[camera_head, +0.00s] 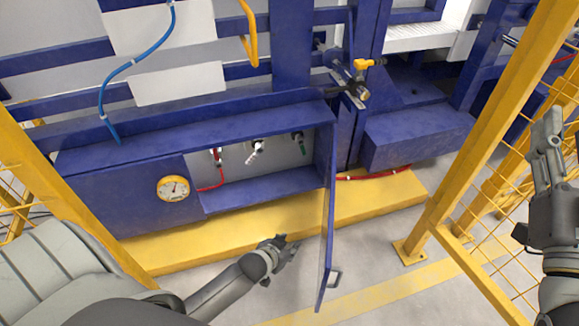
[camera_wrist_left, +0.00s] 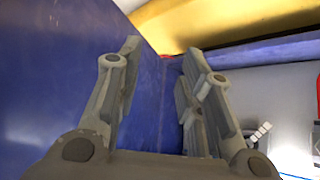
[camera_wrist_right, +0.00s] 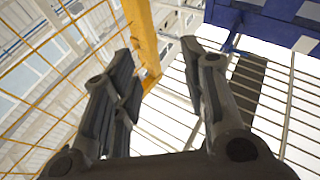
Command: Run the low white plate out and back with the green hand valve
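The low white plate (camera_head: 180,83) sits among the blue rails at the upper left, below another white plate (camera_head: 155,27). My right gripper (camera_head: 553,125) is open and empty at the far right.
The open cabinet door (camera_head: 326,235) stands out toward me, with a handle at its edge. A pressure gauge (camera_head: 173,188) is on the cabinet front. A yellow fence (camera_head: 480,130) stands beside my right arm. A yellow base step (camera_head: 225,222) runs below the cabinet.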

